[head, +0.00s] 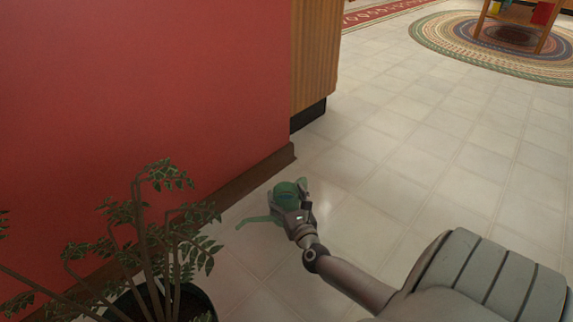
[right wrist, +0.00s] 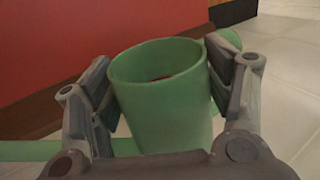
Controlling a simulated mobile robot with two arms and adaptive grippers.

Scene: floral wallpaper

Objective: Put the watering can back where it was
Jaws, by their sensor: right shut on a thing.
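The green watering can (head: 285,193) is beside the base of the red wall in the head view, with its spout pointing left. My right gripper (head: 303,211) is shut on it from the near right side. In the right wrist view the can's round body (right wrist: 160,95) stands between the two fingers of the right gripper (right wrist: 165,98), with its open top showing. A green part of the can also shows behind the right finger. I cannot tell whether the can touches the floor. My left gripper is not in view.
A potted plant (head: 165,250) in a dark pot (head: 190,300) stands at the lower left, near the can's spout. The red wall (head: 140,90) with a brown baseboard ends at a corner behind the can. Tiled floor (head: 420,150) to the right is clear. A round braided rug (head: 450,40) lies far back.

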